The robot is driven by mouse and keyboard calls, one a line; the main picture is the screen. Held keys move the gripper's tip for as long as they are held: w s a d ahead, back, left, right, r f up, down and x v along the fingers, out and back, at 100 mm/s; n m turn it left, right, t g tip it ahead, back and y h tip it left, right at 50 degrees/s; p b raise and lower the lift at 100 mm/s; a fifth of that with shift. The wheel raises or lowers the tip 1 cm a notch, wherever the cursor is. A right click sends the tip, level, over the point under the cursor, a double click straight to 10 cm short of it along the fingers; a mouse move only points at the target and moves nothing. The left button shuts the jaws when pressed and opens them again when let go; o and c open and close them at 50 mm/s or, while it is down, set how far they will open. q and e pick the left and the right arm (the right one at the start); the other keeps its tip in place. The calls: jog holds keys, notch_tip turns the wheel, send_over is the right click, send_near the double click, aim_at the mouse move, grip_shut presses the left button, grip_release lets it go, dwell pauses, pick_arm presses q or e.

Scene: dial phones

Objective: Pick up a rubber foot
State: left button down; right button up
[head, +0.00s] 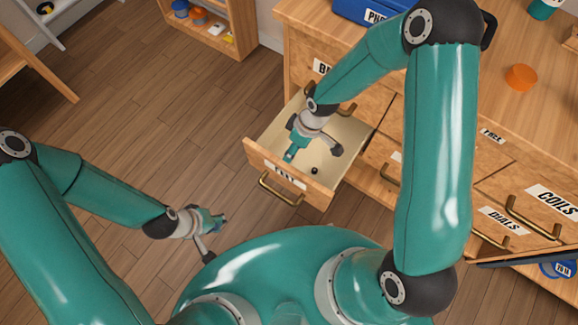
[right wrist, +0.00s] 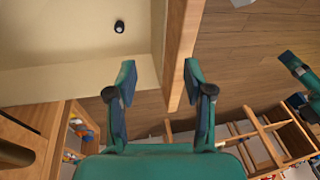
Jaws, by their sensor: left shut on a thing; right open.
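A small black rubber foot (head: 314,170) lies on the pale floor of the open drawer (head: 352,150). It also shows in the right wrist view (right wrist: 119,27), up and left of the fingers. My right gripper (head: 290,153) is open and empty at the drawer, beside the foot and not touching it. In the right wrist view its fingers (right wrist: 158,98) are apart, with the drawer's front panel (right wrist: 183,45) seen between and beyond them. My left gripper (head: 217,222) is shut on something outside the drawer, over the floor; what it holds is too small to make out.
The drawer's front panel (head: 315,190) has a brass handle (head: 280,190) and walls around the foot. A blue box (head: 365,10) and an orange round piece (head: 521,77) stand on the cabinet top. A low shelf (head: 235,40) stands at the back. Wooden floor (head: 150,100) is clear left of the drawer.

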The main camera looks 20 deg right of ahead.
jog(key=w+d+f+n+h+b, duration=0.2)
jog(key=w+d+n+b, duration=0.1)
jog(key=w+n+b, duration=0.15)
jog(key=shift+m, duration=0.35)
jog(key=f+b, duration=0.1)
jog(key=f, duration=0.2)
jog(key=w+f+b, duration=0.1)
jog(key=f, duration=0.3)
jog(key=a+f+b, duration=0.1)
jog(key=f, duration=0.2)
jog(key=shift+w+f, duration=0.15)
jog(key=shift+w, duration=0.05)
jog(key=shift+w+a+f+b, duration=0.2)
jog(key=shift+f+b, duration=0.15)
jog(key=shift+f, duration=0.65)
jog(key=shift+w+a+f+b, duration=0.15)
jog(key=shift+f+b, duration=0.2)
jog(key=shift+f, duration=0.7)
jog(key=shift+w+a+f+b, duration=0.1)
jog(key=shift+a+f+b, duration=0.2)
jog(key=shift+f, duration=0.7)
pick_arm(q)
notch_tip(320, 180, down, 12)
pick_arm(e)
jog(key=shift+d, duration=0.1)
jog(key=shift+c, duration=0.3)
jog(key=c, duration=0.8)
